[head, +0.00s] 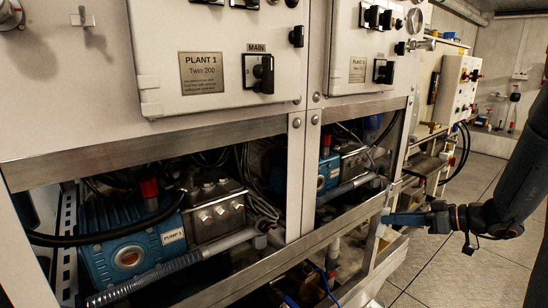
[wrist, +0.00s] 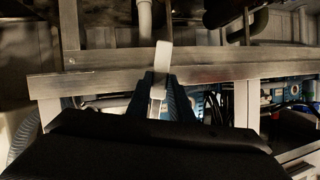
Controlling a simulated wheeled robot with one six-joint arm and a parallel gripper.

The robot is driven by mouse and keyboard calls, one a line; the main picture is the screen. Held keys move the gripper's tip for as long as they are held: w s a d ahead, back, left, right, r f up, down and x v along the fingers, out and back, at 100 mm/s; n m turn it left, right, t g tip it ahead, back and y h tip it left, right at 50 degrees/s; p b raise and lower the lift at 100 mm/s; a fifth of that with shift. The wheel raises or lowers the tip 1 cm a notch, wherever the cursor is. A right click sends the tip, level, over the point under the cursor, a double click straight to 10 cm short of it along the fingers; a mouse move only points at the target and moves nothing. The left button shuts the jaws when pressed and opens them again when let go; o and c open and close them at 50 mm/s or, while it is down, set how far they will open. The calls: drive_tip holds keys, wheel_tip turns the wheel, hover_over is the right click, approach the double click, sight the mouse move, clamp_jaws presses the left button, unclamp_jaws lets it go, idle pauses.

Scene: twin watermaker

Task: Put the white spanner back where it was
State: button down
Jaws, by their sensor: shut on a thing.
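The white spanner (wrist: 162,62) shows in the wrist view as a pale flat bar that sticks out past the fingertips. My gripper (wrist: 161,85) is shut on it, with one dark finger on each side. The spanner's far end overlaps the metal rail (wrist: 215,73) in the picture; I cannot tell whether it touches. In the head view my gripper (head: 393,218) points left at the right-hand end of the machine frame, beside its lower rail. The spanner is too small there to make out clearly.
The metal frame of the watermaker (head: 345,220) stands close in front of my gripper. Blue pumps (head: 130,255), pipes and hoses fill the bays behind the rails. Control panels (head: 215,60) are above. Tiled floor (head: 440,275) is free at the right.

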drive_tip(key=s+a+f, duration=0.8)
drive_tip(key=s+f, duration=0.1)
drive_tip(key=s, duration=0.3)
drive_tip(key=shift+f+n+g, duration=0.3)
drive_tip(key=shift+f, duration=0.05)
drive_tip(key=shift+a, duration=0.1)
